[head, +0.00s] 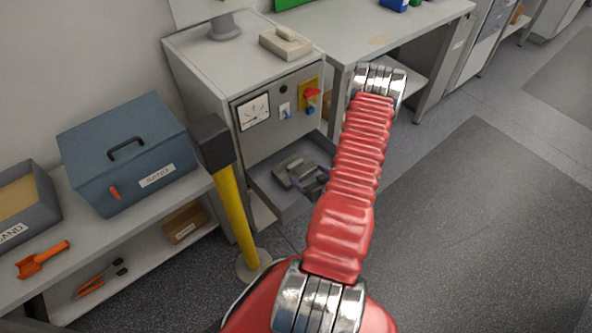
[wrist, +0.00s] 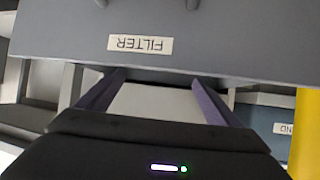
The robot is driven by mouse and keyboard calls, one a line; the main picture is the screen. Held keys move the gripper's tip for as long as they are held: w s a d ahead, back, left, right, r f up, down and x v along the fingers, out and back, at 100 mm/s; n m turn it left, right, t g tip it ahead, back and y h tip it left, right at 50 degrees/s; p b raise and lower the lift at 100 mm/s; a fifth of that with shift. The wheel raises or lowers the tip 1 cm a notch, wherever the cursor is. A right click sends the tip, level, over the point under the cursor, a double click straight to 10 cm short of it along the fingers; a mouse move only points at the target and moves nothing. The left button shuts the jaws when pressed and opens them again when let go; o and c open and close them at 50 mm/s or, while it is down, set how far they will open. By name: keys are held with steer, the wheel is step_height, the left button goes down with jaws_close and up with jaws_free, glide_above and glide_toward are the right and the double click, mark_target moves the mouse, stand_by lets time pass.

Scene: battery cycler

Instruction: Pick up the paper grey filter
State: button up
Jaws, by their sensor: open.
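A grey drawer (head: 262,190) stands open at the foot of the cycler cabinet in the head view. The wrist view shows its front panel (wrist: 230,42) close up, with a FILTER label (wrist: 140,43) upside down. My gripper (wrist: 160,78) is open there, its purple fingers apart with nothing clearly held between them. The fingertips appear near the panel's edge; I cannot tell whether they touch it. My red arm hides part of this area.
A yellow post (head: 235,215) with a dark top stands just left of the drawer; it also shows in the wrist view (wrist: 305,130). A blue lidded box (head: 128,150) and an orange scoop (head: 42,260) are on the left bench. Floor at the right is clear.

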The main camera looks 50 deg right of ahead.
mark_target(296, 165)
steer(key=shift+x, duration=2.75)
steer(key=shift+x, duration=2.55)
steer(key=shift+a, duration=0.1)
steer(key=c, duration=1.4)
